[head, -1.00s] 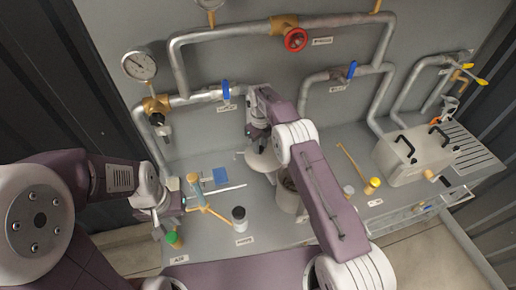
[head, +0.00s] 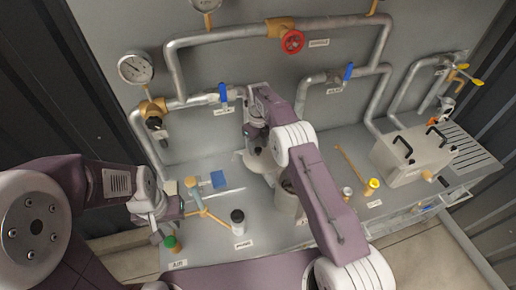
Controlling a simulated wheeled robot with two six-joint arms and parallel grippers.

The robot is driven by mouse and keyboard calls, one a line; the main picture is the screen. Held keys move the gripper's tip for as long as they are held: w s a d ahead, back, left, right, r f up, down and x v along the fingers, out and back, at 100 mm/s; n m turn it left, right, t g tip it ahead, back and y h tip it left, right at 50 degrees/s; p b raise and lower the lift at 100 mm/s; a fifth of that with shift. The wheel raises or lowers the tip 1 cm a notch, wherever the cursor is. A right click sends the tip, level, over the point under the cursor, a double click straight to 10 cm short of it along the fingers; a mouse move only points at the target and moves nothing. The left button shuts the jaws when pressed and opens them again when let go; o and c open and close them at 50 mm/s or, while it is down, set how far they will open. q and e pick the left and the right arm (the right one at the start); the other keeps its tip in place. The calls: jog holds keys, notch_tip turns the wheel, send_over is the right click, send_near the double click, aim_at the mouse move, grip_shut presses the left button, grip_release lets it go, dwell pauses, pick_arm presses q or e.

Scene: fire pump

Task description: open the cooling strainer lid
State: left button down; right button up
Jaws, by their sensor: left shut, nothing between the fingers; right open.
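The cooling strainer looks to be the grey cylinder (head: 285,202) on the bench, partly hidden behind my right forearm. Its top shows a dark opening. A pale round disc, apparently its lid (head: 250,163), stands tilted up behind and left of the cylinder. My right gripper (head: 259,150) is open at this disc and covers part of it; I cannot tell whether it touches. My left gripper (head: 178,210) is shut and empty over the left front of the bench, well apart from the strainer.
A yellow T-handled tool (head: 199,202), a blue block (head: 219,179), a dark-capped jar (head: 238,222) and a green-capped part (head: 171,243) are near my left gripper. A yellow-capped jar (head: 373,187) and a grey box (head: 412,155) stand right. Pipes (head: 225,38) run along the back panel.

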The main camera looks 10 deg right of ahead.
notch_tip(320, 180, up, 8)
jog(key=p, duration=0.1)
jog(key=shift+f, duration=0.25)
